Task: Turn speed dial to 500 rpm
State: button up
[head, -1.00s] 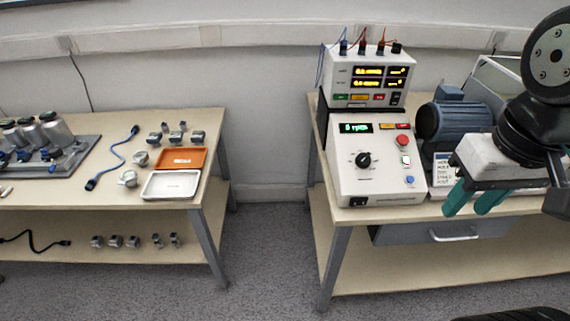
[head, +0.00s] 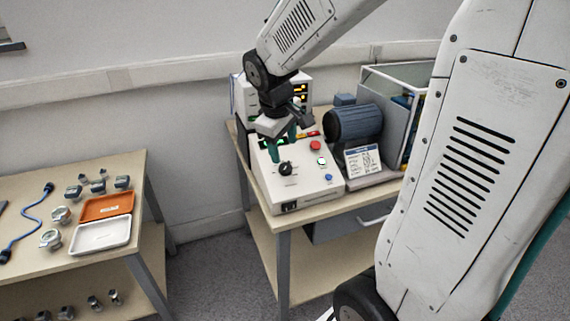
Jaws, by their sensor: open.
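The black speed dial (head: 286,169) sits on the sloped front of the white control box (head: 310,190). My gripper (head: 282,146) has teal fingers, is open and empty, and points down just above and behind the dial. A finger tip appears close to the dial; I cannot tell whether it touches. The rpm display is mostly hidden behind my gripper, so its reading cannot be made out. The dial's pointer is too small to read.
A blue motor (head: 353,122) stands behind right. A meter unit (head: 302,82) rises behind. A table with trays is at left.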

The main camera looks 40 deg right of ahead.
jog(key=n, duration=0.1)
send_near(287, 165)
jog(key=f, duration=0.1)
jog(key=x, duration=0.8)
jog(key=shift+w+d, duration=0.1)
jog(key=c, duration=1)
